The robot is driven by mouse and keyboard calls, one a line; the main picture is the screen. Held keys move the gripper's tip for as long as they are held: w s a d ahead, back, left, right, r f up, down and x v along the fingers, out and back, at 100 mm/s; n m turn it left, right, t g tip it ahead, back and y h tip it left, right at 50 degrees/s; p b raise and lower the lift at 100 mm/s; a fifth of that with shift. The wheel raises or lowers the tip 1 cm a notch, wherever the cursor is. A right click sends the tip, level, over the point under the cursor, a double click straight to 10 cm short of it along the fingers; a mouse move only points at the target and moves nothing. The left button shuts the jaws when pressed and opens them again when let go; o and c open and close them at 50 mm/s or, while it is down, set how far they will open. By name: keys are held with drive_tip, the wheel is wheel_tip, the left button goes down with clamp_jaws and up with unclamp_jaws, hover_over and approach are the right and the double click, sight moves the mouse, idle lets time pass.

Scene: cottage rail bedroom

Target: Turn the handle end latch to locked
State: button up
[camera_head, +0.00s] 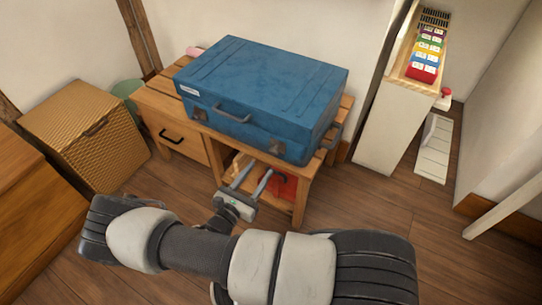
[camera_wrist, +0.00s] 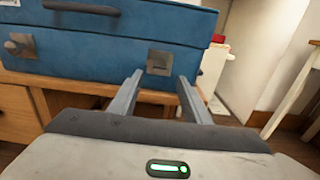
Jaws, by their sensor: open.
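A blue suitcase (camera_head: 262,82) lies flat on a wooden desk. Its front face carries a grey handle (camera_head: 231,113), a left latch (camera_head: 199,114) and a right latch (camera_head: 277,149). Both latches also show in the wrist view, the left one (camera_wrist: 18,46) with a knob on its plate, the right one (camera_wrist: 159,62) as a squarish metal plate. I cannot tell whether either is locked. My gripper (camera_head: 253,178) is open and empty, in front of and below the right latch. In the wrist view its fingers (camera_wrist: 160,78) point at the suitcase, with the right latch between and beyond the tips.
The wooden desk (camera_head: 172,134) has a drawer and an open shelf holding a red object (camera_head: 283,186). A wicker chest (camera_head: 90,135) stands at left. A pale cabinet (camera_head: 387,125) with coloured blocks (camera_head: 427,55) stands at right. Floor in front is partly clear.

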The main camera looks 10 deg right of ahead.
sight(273, 152)
drive_tip(key=b+x, duration=0.1)
drive_tip(key=x, duration=0.8)
drive_tip(key=c, duration=1)
